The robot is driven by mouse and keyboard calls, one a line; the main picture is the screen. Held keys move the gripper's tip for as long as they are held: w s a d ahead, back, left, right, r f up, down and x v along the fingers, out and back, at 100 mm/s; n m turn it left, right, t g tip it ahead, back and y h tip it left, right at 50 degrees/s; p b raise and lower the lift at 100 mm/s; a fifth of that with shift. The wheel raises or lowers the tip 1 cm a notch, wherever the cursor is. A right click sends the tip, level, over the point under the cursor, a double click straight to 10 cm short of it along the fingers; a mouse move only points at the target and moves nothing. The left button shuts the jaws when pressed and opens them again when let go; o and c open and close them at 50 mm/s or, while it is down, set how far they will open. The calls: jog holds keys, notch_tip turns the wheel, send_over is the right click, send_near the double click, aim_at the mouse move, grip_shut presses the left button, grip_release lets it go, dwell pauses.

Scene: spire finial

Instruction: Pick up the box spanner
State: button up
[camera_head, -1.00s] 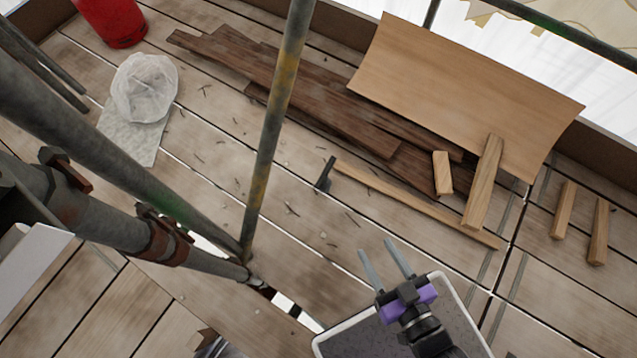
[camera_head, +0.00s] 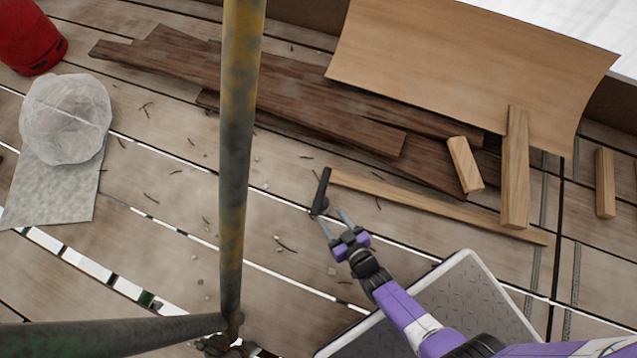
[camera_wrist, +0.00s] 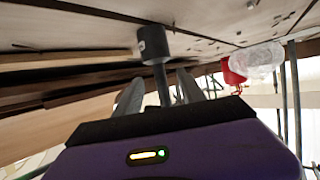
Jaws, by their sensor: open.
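The box spanner (camera_head: 322,188) is a dark, short bar with a thicker round end, lying on the deck boards beside the left end of a long thin wooden strip. In the wrist view the dark cylindrical head and thinner shaft of the spanner (camera_wrist: 154,44) show ahead, with the shaft lined up between my two fingers. My gripper (camera_head: 333,217) is open, its fingertips close to the spanner's near end. It also shows open in the wrist view (camera_wrist: 159,88). I cannot tell whether the fingers touch the spanner or how far along the shaft they reach.
The thin wooden strip (camera_head: 430,206) runs right from the spanner. Dark planks (camera_head: 300,105), a plywood sheet (camera_head: 470,65) and wood blocks (camera_head: 515,165) lie behind. An upright scaffold pole (camera_head: 238,150) stands left of the gripper. A grey tray-like platform (camera_head: 465,300) is below my arm.

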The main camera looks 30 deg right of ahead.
jog(key=b+x, duration=0.1)
jog(key=x, duration=0.2)
jog(key=shift+s+f, duration=0.15)
jog(key=b+x, duration=0.2)
jog(key=x, duration=0.1)
jog(key=b+x, duration=0.1)
jog(key=x, duration=0.1)
jog(key=shift+w+d+r, duration=0.2)
jog(key=shift+w+r, duration=0.1)
jog(key=shift+r, duration=0.05)
jog(key=shift+w+r, duration=0.1)
jog(key=shift+w, duration=0.05)
grip_shut()
jog(key=shift+s+a+f, duration=0.1)
jog(key=shift+s+f, duration=0.1)
dwell(0.6)
